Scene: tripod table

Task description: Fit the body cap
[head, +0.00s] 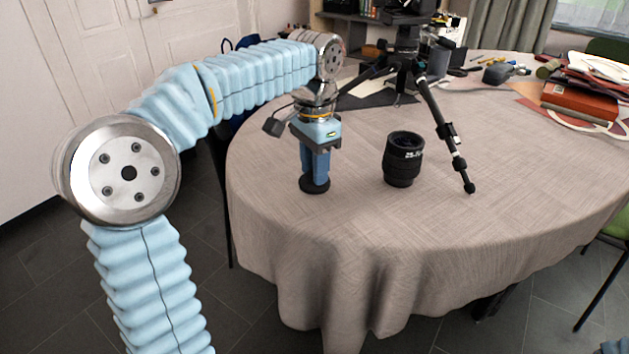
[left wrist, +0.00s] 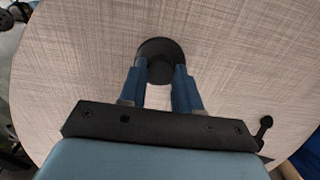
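The body cap, a small round black disc (head: 314,187), lies on the near left part of the table. It also shows in the left wrist view (left wrist: 158,48). My left gripper (head: 315,178) points straight down over it, with its blue fingertips at the cap. In the left wrist view the two fingers (left wrist: 161,72) stand apart and overlap the cap's left and right sides; whether they press on it cannot be told. A black lens (head: 403,160) stands upright to the right of the cap. A black device (head: 405,8) tops the tripod, cut off by the frame's top edge. My right gripper is out of view.
The black tripod (head: 438,112) stands on the cloth-covered round table (head: 450,240), one leg reaching forward right of the lens. A dark flat sheet (head: 375,97) lies by its legs. Books (head: 580,97) and small items lie at the back right.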

